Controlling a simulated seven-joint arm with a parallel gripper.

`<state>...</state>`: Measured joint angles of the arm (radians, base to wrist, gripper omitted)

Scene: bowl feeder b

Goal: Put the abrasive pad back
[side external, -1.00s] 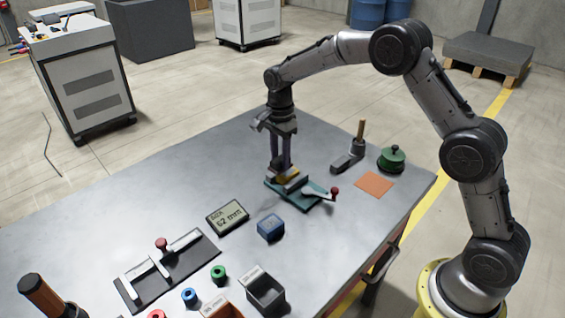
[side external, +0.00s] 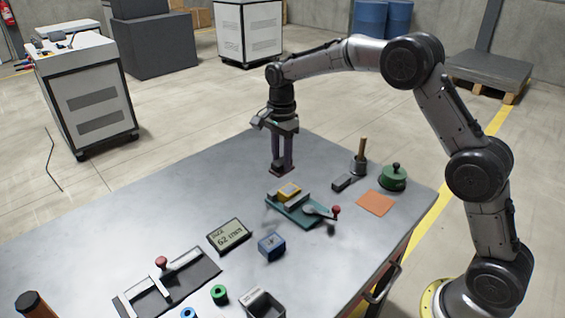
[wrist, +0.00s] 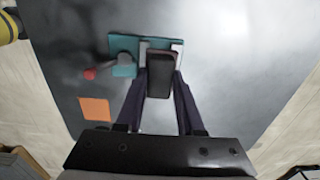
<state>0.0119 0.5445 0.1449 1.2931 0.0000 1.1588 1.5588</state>
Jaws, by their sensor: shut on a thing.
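My gripper (side external: 281,168) is shut on a dark block-like pad (wrist: 161,74), which looks like the abrasive pad. In the side view the pad (side external: 283,170) shows dark reddish-brown at the fingertips, behind and above the teal vise (side external: 299,212). The vise holds a yellow piece (side external: 288,191) between grey jaws and has a red-knobbed handle (side external: 335,211). In the wrist view the held pad covers part of the vise (wrist: 124,44) and hides the yellow piece. A flat orange square (side external: 375,203) lies bare on the table right of the vise; it also shows in the wrist view (wrist: 95,108).
A green lidded pot (side external: 393,178) and a grey holder with a wooden handle (side external: 359,160) stand behind the orange square. A display (side external: 229,236), a blue block (side external: 271,246) and an open box (side external: 263,305) are in front.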

